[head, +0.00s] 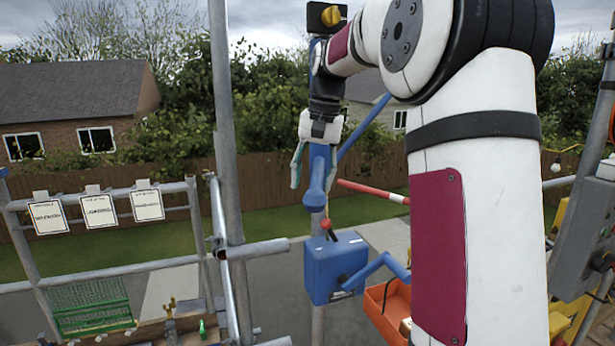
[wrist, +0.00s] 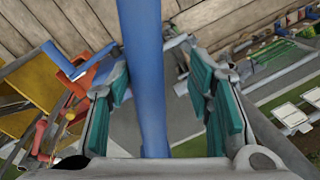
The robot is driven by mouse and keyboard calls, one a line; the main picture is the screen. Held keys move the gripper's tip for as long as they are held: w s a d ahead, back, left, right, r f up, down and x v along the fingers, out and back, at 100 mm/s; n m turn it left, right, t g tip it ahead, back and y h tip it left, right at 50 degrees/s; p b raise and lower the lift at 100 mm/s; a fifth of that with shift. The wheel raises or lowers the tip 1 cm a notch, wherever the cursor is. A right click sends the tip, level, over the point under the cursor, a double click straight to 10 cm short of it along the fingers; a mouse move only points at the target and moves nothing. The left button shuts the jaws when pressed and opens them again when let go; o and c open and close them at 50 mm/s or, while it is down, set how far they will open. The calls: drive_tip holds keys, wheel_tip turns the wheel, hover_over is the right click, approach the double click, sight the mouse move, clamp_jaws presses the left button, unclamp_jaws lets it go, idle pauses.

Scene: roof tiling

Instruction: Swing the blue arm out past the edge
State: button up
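The blue arm appears as a thick blue tube (wrist: 143,60) running top to bottom through the middle of the wrist view. My gripper (wrist: 163,100) is open, with teal pads on both sides of the tube. A gap shows at the right pad; whether the left pad touches I cannot tell. In the head view my gripper (head: 315,165) points down at the blue tubing (head: 318,192), with a finger on each side. A blue diagonal bar (head: 364,126) rises to the right behind it. My wrist hides part of the blue structure.
A blue winch box (head: 333,268) with a bent blue crank (head: 380,267) sits below. A red and white bar (head: 372,192) is to the right. An orange tray (head: 388,308), grey scaffold poles (head: 224,120), a green basket (head: 92,305) and hanging signs (head: 100,211) surround it.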

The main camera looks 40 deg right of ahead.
drive_tip(key=shift+r, duration=0.1)
wheel_tip(320, 180, up, 16)
drive_tip(key=s+d+p, duration=0.1)
drive_tip(key=p, duration=0.1)
drive_tip(key=shift+s+d+f+p, duration=0.25)
drive_tip(key=shift+d+p, duration=0.1)
drive_tip(key=shift+d, duration=0.05)
idle(1.5)
idle(0.5)
